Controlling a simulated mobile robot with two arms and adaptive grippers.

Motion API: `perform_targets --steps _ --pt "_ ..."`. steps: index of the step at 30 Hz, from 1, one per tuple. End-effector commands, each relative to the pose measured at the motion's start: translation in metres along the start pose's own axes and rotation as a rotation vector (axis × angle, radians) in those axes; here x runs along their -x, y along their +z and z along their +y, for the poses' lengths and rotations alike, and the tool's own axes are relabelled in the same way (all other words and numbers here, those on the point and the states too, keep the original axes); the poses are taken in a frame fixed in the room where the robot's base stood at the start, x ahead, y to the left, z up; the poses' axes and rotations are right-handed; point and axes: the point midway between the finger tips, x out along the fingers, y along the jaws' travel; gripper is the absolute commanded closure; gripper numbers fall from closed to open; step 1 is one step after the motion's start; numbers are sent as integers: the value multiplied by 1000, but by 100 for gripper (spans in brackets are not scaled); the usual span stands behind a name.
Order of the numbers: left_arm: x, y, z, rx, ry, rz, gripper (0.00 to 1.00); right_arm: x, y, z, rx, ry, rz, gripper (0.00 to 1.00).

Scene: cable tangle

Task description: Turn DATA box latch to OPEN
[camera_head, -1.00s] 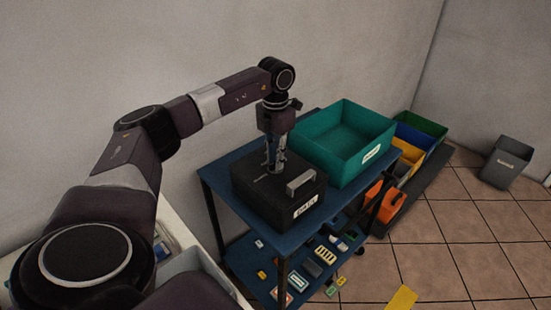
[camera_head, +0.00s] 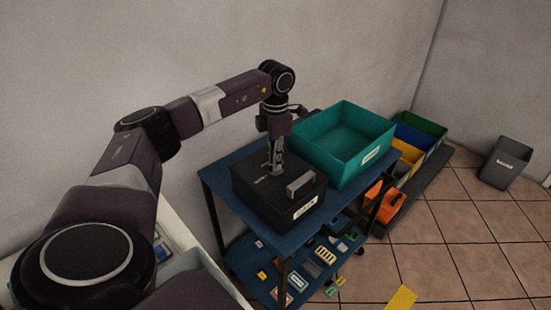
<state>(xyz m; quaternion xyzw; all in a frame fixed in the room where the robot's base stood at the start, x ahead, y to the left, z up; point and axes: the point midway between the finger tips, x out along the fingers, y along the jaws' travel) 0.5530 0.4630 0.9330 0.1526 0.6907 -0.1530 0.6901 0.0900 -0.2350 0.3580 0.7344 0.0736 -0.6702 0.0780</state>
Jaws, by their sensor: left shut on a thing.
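The black DATA box (camera_head: 258,192) sits on the blue table (camera_head: 291,241), with a grey handle (camera_head: 300,185) and a white label (camera_head: 305,208) on it, too blurred to read surely. My left gripper (camera_head: 276,170) points straight down onto the top of the box, behind and left of the handle. It is shut on the latch, which the fingers mostly hide. Small pale marks show on the lid just left of the fingers. I cannot tell the latch's position. My right gripper is not in view.
A teal bin (camera_head: 345,143) stands on the table right behind the box, near my left wrist. Several small parts lie on the lower shelf (camera_head: 325,256). Coloured bins (camera_head: 421,132) and a grey bin (camera_head: 504,162) stand at the right. The tiled floor there is mostly clear.

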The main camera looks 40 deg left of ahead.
Motion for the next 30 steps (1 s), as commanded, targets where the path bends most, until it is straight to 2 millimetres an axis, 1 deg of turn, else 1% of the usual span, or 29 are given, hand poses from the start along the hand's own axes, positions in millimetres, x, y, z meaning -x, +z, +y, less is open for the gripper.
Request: perform_targets --steps 12,30 --pt "2 0 1 -394 3 -1 100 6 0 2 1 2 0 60" --pt "2 1 1 -947 5 -2 100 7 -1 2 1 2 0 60"
